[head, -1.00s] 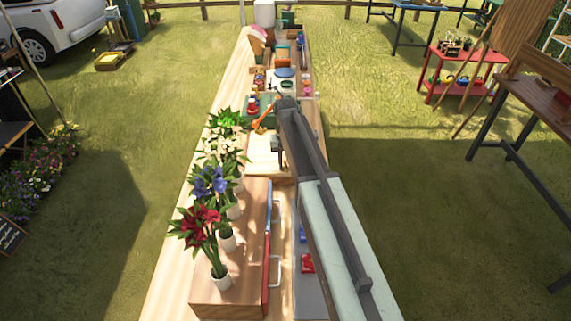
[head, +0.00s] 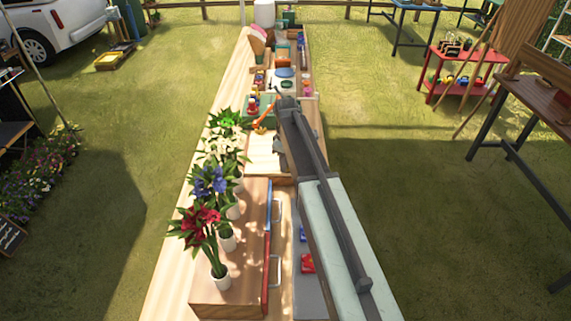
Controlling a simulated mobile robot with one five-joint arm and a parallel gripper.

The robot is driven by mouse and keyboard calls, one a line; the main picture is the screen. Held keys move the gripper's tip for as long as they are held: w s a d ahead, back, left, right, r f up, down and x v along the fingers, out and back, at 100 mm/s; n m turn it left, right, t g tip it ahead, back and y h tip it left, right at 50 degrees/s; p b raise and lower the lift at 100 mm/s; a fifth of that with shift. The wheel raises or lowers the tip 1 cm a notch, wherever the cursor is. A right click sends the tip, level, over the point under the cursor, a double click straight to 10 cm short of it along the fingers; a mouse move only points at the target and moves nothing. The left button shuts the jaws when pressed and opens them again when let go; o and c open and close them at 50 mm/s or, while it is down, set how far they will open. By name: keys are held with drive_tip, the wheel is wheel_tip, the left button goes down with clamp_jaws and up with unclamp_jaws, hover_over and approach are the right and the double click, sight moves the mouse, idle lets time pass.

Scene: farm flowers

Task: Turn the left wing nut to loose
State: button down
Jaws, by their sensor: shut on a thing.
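No wing nut can be made out in the head view. A pale flat board (head: 261,152) with a wooden edge lies on the long bench, partly hidden behind my arm, and I cannot tell whether it carries the wing nuts. My arm reaches forward over the bench from the lower right, its dark far link coming down over the board's right side. My gripper is hidden behind this link, so its jaws and anything between them do not show.
Potted red, blue, white and green flowers (head: 211,221) stand along the left of the long wooden bench (head: 170,280). An orange-handled tool (head: 265,118) lies beyond.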

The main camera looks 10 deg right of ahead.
drive_tip(key=n, duration=1.8)
drive_tip(key=shift+a, duration=0.1)
drive_tip(key=n, duration=0.5)
drive_tip(key=shift+n, duration=0.4)
drive_tip(key=c, duration=1.3)
unclamp_jaws()
drive_tip(key=shift+o, duration=0.2)
